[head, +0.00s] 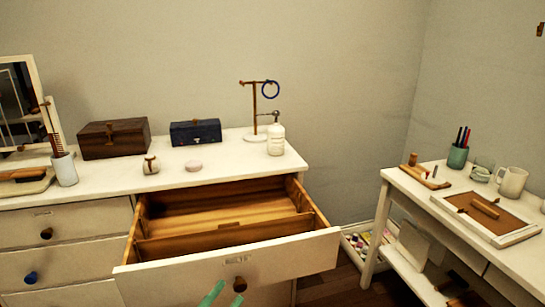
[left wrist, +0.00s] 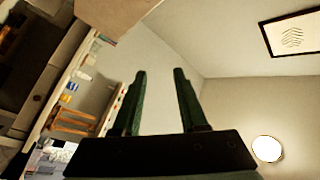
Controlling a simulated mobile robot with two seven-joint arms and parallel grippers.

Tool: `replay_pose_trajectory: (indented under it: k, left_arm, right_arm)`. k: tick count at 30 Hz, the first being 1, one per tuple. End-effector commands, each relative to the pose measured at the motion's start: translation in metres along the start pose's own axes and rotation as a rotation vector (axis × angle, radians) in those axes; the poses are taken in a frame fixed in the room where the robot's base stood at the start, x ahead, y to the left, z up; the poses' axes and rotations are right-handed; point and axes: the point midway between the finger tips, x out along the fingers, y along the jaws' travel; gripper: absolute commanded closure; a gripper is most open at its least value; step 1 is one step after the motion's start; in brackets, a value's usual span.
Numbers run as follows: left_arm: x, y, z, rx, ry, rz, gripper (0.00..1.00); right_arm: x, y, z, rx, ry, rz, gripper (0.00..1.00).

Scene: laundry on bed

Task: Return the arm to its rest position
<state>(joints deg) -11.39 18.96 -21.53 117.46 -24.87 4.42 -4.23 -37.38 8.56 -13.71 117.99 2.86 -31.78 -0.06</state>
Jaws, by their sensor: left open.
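Only the green fingertips of my left gripper (head: 225,297) show in the head view, at the bottom edge in front of the open drawer's front panel (head: 265,262). In the left wrist view both dark green fingers of my left gripper (left wrist: 160,85) stand apart with nothing between them, so it is open and empty. That view is tilted and looks past the fingers at bare wall and ceiling. Whether the fingertips touch the drawer front cannot be told. The rest of my left arm is out of the head view. My right gripper is in neither view.
The white dresser (head: 225,158) has its upper right drawer pulled out, with a wooden divider inside. A brown box (head: 114,138), blue box (head: 195,132), white bottle (head: 276,140) and ring stand (head: 255,105) are on top. A white desk (head: 420,198) stands at right.

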Motion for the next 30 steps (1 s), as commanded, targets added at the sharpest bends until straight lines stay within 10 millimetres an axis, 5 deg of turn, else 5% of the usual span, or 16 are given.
replay_pose_trajectory:
  k: [3, 6, 13, 15, 21, 30]
  left_arm:
    - [-0.048, 0.042, 0.068, -0.288, -0.338, 0.020, 0.58]
    - [-0.095, 0.081, 0.105, -0.484, -0.575, 0.047, 0.58]
    - [-0.210, 0.170, 0.133, -0.859, -1.024, 0.126, 0.58]
    - [-0.198, 0.142, 0.113, -0.841, -1.006, 0.112, 0.58]
    - [-0.196, 0.106, 0.085, -0.832, -1.014, 0.090, 0.58]
    - [-0.197, 0.067, 0.053, -0.824, -1.026, 0.060, 0.58]
  right_arm:
    - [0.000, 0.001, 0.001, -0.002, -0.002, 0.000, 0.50]
    - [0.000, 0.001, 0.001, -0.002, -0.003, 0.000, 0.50]
    - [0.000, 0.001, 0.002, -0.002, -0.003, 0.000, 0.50]
    - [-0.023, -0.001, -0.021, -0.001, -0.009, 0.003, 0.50]
    - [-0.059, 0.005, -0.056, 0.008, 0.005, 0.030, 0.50]
    - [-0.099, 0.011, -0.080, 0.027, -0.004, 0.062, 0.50]
